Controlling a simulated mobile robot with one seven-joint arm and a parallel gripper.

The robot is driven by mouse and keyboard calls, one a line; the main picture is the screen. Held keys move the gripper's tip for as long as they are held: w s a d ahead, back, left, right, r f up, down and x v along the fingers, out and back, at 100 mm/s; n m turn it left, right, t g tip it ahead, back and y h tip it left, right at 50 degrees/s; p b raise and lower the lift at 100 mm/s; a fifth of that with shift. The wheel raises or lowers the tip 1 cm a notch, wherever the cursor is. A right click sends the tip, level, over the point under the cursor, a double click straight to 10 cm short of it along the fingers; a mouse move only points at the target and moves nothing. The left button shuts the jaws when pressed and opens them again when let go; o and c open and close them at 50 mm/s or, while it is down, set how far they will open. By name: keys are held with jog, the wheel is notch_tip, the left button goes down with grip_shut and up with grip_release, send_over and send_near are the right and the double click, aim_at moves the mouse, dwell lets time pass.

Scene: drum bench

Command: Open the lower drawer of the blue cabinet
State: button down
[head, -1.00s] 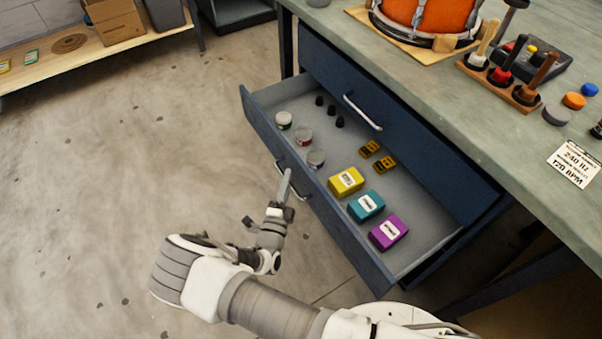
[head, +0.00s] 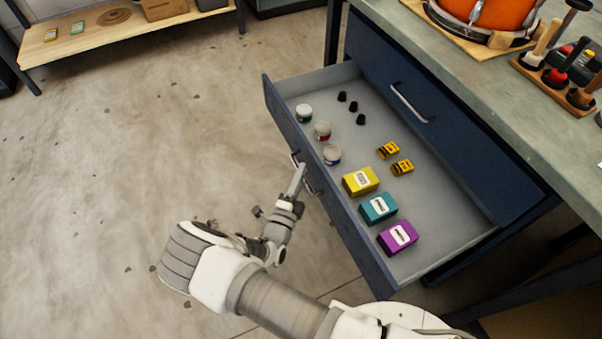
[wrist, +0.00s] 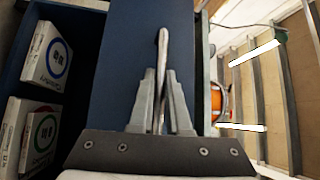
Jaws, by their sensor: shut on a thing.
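The lower drawer (head: 348,228) of the blue cabinet is pulled well out, its inside open to view. Its metal handle (head: 309,187) is on the outer front face. My gripper (head: 301,170) is at this handle, outside the drawer front. In the wrist view, the handle (wrist: 162,50) runs between the two fingers (wrist: 160,100), which are shut on it. The drawer front (wrist: 115,60) fills the middle behind them. The closed upper drawer (head: 440,135), with its own handle (head: 405,103), is above and behind.
The drawer holds jars (head: 322,131), black knobs (head: 351,107), small yellow pieces (head: 401,167) and yellow, teal and purple boxes (head: 378,208). The bench top (head: 480,85) bears an orange drum (head: 490,12). A low wooden shelf (head: 75,38) stands far left. The floor left of the drawer is clear.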

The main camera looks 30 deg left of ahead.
jog(key=shift+a, duration=0.1)
jog(key=c, duration=0.9)
grip_release()
jog(key=shift+s, duration=0.15)
